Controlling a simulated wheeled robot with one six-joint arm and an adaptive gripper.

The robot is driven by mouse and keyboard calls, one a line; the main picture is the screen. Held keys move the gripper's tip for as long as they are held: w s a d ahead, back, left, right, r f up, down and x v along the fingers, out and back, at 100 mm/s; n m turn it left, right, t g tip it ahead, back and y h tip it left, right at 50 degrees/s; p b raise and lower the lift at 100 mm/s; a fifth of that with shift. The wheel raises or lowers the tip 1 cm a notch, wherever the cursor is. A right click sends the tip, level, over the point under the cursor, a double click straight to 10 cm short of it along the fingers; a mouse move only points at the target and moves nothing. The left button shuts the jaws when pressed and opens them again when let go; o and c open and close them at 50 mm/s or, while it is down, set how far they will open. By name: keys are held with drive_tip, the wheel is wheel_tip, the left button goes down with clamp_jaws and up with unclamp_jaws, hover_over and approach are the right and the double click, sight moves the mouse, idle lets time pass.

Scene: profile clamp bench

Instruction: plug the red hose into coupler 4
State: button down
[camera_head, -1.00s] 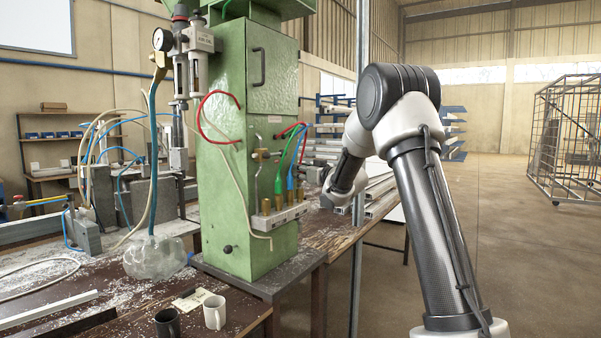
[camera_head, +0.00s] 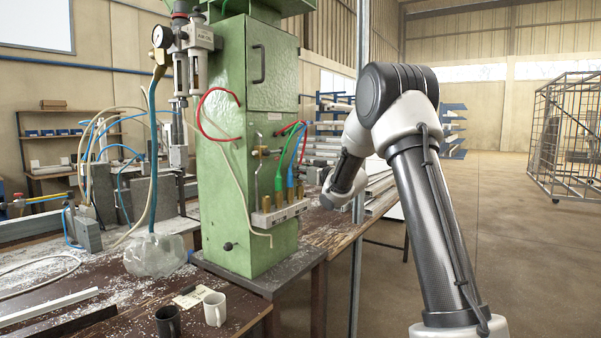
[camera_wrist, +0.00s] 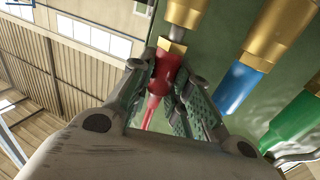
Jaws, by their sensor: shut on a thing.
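My gripper (camera_wrist: 166,88) is shut on the red hose's plug (camera_wrist: 165,70) in the wrist view, a finger on each side of the red collar. The plug's brass tip (camera_wrist: 172,47) points at a brass coupler (camera_wrist: 186,10) and is close to or at its mouth. I cannot tell whether it has entered. In the head view, the coupler block (camera_head: 280,214) is on the front of the green column, and its numbers are too small to read.
A blue hose plug (camera_wrist: 240,85) and a green one (camera_wrist: 290,125) sit in neighbouring brass couplers, close to my right finger. The green column (camera_head: 220,190) stands on the bench. Two mugs, one white (camera_head: 214,310) and one dark (camera_head: 168,321), stand at the bench's front.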

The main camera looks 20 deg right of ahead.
drive_tip(key=shift+f, duration=0.65)
idle(0.4)
drive_tip(key=c, duration=1.3)
unclamp_jaws()
drive_tip(key=shift+o, duration=0.2)
drive_tip(key=v, duration=0.9)
